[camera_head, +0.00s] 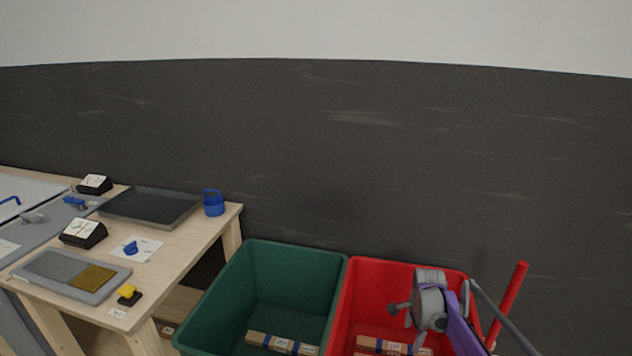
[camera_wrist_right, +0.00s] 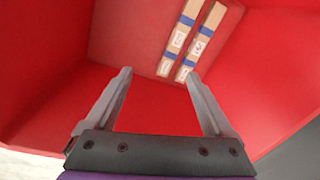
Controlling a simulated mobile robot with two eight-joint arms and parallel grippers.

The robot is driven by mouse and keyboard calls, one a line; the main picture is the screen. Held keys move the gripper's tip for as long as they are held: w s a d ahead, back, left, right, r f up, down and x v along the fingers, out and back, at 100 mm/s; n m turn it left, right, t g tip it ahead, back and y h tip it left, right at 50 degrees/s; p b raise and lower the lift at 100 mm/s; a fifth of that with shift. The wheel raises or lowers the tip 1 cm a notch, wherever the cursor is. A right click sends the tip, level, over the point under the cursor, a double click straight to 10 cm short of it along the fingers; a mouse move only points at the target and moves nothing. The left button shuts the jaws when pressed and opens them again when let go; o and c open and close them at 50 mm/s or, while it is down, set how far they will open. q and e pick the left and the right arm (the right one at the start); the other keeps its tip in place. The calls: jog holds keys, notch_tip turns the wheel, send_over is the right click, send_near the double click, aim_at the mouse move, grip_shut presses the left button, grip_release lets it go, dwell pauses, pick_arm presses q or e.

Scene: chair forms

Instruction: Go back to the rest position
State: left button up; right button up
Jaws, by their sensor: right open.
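My right gripper (camera_head: 408,316) is over the red bin (camera_head: 347,300) in the head view. In the right wrist view its two fingers stand wide apart, with nothing between them, and the gripper (camera_wrist_right: 158,76) faces into the red bin (camera_wrist_right: 45,85). Two wooden bars with blue bands and white labels lie on the bin floor ahead of the fingertips, the left bar (camera_wrist_right: 177,40) beside the right bar (camera_wrist_right: 203,42). The fingers appear apart from both bars. My left gripper is not in view.
A green bin (camera_head: 262,275) with labelled wooden bars (camera_head: 282,343) stands left of the red one. The wooden table (camera_head: 185,240) at the left carries a dark tray (camera_head: 152,206), a blue container (camera_head: 213,203) and a yellow-knobbed piece (camera_head: 128,292). A dark wall (camera_head: 330,150) stands behind.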

jog(key=s+a+r+n+t+b, duration=0.1)
jog(key=s+a+r+n+b, duration=0.2)
jog(key=s, duration=0.5)
jog(key=s+a+r+n+t+b, duration=0.1)
jog(key=s+a+r+n, duration=0.3)
jog(key=s, duration=0.5)
jog(key=s+a+f+n+t+b, duration=0.1)
jog(key=s+f+n+b, duration=0.3)
jog(key=s, duration=0.7)
jog(key=s+a+f+n+t, duration=0.1)
jog(key=s+a+f+n, duration=0.1)
jog(key=s+n, duration=0.6)
notch_tip(320, 180, up, 18)
jog(key=m+p, duration=0.1)
jog(key=p, duration=1.5)
jog(key=shift+s+m+p, duration=0.3)
jog(key=shift+s+p, duration=0.05)
